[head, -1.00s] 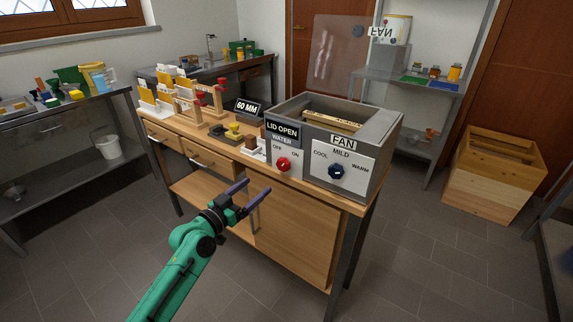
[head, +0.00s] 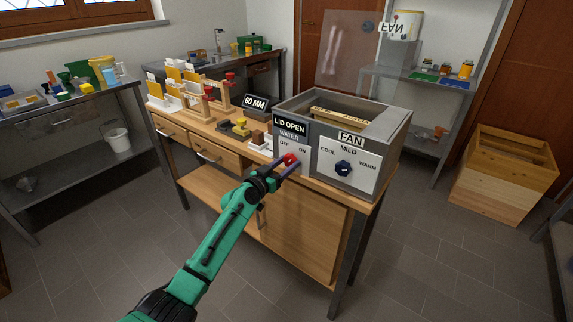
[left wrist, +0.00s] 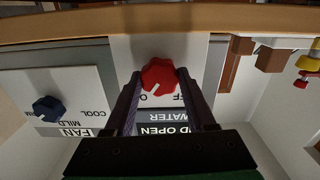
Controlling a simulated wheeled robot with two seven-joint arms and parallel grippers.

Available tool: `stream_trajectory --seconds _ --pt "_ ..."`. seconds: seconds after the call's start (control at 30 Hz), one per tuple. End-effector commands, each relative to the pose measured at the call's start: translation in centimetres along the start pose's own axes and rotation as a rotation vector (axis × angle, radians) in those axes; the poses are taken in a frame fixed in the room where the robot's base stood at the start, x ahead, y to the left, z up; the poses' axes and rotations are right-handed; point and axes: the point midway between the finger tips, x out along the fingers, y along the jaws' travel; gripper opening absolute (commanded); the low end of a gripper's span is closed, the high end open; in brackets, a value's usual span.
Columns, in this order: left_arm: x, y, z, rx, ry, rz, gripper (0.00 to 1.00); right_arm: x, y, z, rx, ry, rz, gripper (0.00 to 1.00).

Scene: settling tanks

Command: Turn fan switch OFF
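The grey unit's FAN panel (head: 349,178) reads COOL, MILD and WARM, with a dark blue knob (head: 344,168) in the middle. The blue knob (left wrist: 48,107) is well to the side in the left wrist view; its exact setting is hard to read. A red knob (head: 291,159) sits under WATER, OFF and ON. My left gripper (head: 291,166) is at this red knob, not the blue one. In the left wrist view its open fingers (left wrist: 160,75) stand either side of the red knob (left wrist: 158,78), whose white mark points toward the ON side. Firm contact is unclear. My right gripper is out of view.
The unit stands on a wooden bench (head: 235,177) with a 60 MM sign (head: 256,102) and wooden racks on it. A clear raised lid (head: 345,50) is above the unit. A wooden crate (head: 500,185) stands on the floor at right.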

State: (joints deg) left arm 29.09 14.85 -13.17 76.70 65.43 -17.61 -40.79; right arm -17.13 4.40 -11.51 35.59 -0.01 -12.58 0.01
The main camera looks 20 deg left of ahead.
Motion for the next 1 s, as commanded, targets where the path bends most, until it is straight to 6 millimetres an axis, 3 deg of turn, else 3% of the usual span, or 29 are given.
stream_trajectory --seconds 0.07,0.47,1.0 --pt "-0.02 -0.01 0.02 0.000 0.000 0.000 0.00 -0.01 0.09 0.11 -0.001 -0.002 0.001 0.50" --pt "-0.04 -0.01 0.09 -0.068 -0.001 0.000 0.00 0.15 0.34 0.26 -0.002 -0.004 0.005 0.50" --pt "-0.04 0.02 0.13 -0.502 -0.002 0.000 0.00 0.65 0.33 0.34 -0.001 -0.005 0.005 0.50"
